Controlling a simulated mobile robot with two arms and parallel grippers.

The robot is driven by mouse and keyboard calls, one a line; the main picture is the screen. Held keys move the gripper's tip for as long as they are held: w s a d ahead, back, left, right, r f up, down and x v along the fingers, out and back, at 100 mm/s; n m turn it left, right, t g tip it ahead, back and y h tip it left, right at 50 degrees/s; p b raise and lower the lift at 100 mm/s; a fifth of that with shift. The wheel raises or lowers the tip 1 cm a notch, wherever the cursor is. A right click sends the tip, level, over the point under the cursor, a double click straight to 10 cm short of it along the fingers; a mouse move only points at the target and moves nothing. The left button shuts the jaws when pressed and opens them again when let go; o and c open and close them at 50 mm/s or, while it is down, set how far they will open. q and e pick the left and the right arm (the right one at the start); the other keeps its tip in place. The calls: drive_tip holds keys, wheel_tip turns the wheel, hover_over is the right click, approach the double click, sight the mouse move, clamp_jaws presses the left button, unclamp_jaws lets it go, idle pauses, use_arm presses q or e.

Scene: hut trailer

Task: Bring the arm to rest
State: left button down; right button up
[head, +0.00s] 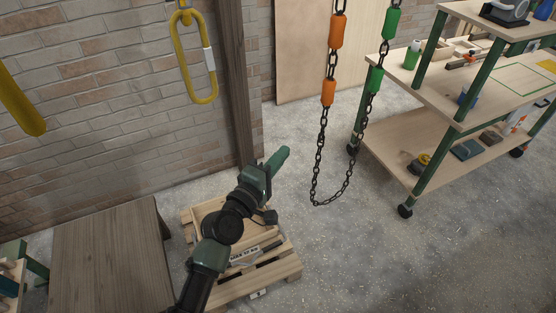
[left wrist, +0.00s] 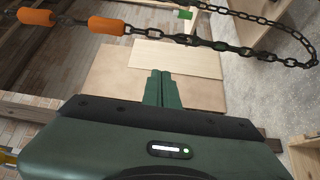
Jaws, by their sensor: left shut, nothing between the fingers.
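My left arm comes up from the bottom of the head view, and its green gripper (head: 279,160) points up and to the right. The gripper is shut and empty, held above the floor beside a wooden post. In the left wrist view its two green fingers (left wrist: 162,88) lie together with nothing between them. My right gripper is in neither view.
A hanging chain loop (head: 350,190) with orange and green sleeves is right of my gripper. A wooden pallet (head: 285,272) lies below my arm, a brown table (head: 105,262) to its left. A wheeled workbench (head: 395,85) stands at right. Concrete floor between is clear.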

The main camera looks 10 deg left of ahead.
use_arm(q)
drive_tip(key=s+a+f+m+g+y, duration=0.15)
drive_tip(key=s+f, duration=0.25)
drive_tip(key=f, duration=0.8)
drive_tip(key=s+a+f+m+g+y, duration=0.1)
drive_tip(key=s+a+f+m+g, duration=0.3)
drive_tip(key=f, duration=0.8)
drive_tip(key=s+f+m+g+y, duration=0.15)
drive_tip(key=s+f, duration=0.35)
drive_tip(key=f, duration=0.7)
drive_tip(key=s+a+f+m+g+y+b, duration=0.1)
drive_tip(key=s+a+f+m+g, duration=0.15)
drive_tip(key=s+f, duration=0.65)
drive_tip(key=s+a+f+m+g+y, duration=0.15)
drive_tip(key=s+a+f, duration=0.25)
drive_tip(key=s+f, duration=0.5)
drive_tip(key=s+a+f+m+g, duration=0.2)
drive_tip(key=s+a, duration=0.1)
drive_tip(key=s, duration=0.6)
drive_tip(key=s+a+f+m+g+y, duration=0.1)
drive_tip(key=s+a+f+m+g, duration=0.1)
drive_tip(key=s, duration=0.8)
drive_tip(key=shift+a+f+m, duration=0.25)
drive_tip(key=shift+a+m, duration=0.05)
drive_tip(key=shift+a, duration=0.1)
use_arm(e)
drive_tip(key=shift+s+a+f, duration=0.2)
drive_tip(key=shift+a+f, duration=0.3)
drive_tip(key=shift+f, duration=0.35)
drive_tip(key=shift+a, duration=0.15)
